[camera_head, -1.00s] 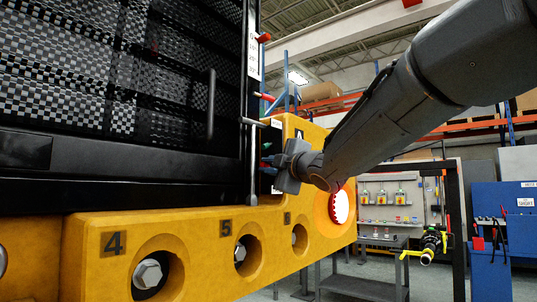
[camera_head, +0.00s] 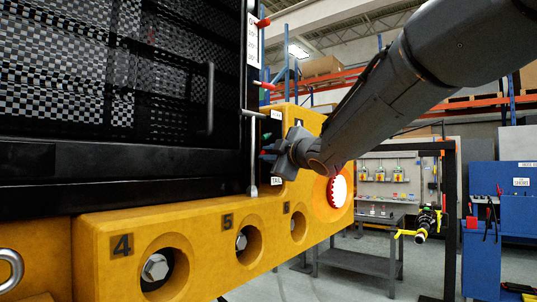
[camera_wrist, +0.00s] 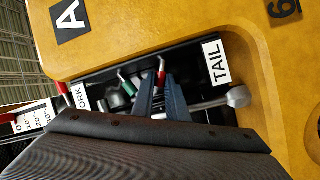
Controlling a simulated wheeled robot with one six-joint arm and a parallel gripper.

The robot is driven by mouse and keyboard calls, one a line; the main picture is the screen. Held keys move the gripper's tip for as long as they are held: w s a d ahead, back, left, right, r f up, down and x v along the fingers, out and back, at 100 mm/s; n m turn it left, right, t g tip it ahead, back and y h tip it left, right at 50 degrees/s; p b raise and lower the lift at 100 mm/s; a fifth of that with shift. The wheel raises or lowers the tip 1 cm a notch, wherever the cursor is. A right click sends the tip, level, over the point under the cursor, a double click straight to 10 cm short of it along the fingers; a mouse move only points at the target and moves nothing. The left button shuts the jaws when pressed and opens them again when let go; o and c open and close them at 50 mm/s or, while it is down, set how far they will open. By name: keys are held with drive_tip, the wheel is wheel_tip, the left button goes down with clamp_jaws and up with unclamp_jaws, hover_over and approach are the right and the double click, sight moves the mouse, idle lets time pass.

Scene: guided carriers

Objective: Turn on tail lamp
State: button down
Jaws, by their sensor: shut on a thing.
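In the wrist view, a dark switch recess in the yellow body carries a white TAIL label (camera_wrist: 215,62) and a partly hidden label ending in "ORK" (camera_wrist: 82,97). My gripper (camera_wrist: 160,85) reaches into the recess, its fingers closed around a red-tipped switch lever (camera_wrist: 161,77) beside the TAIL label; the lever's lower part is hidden. A green-tipped lever (camera_wrist: 127,88) stands just left of it. In the head view, my gripper (camera_head: 288,152) is at the recess, covering most of the switches. A round red-rimmed lamp (camera_head: 337,190) with a bright white face sits right of it.
A metal rod with a round end (camera_wrist: 237,97) crosses the recess beside my fingers. The yellow beam (camera_head: 200,232) has numbered bolt holes. A grey table (camera_head: 365,258) and a blue cabinet (camera_head: 483,264) stand behind at right.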

drive_tip(key=c, duration=1.7)
unclamp_jaws()
drive_tip(key=shift+c, duration=0.2)
drive_tip(key=b+v, duration=0.2)
drive_tip(key=v, duration=0.5)
drive_tip(key=shift+s+d, duration=0.2)
drive_tip(key=shift+s, duration=0.15)
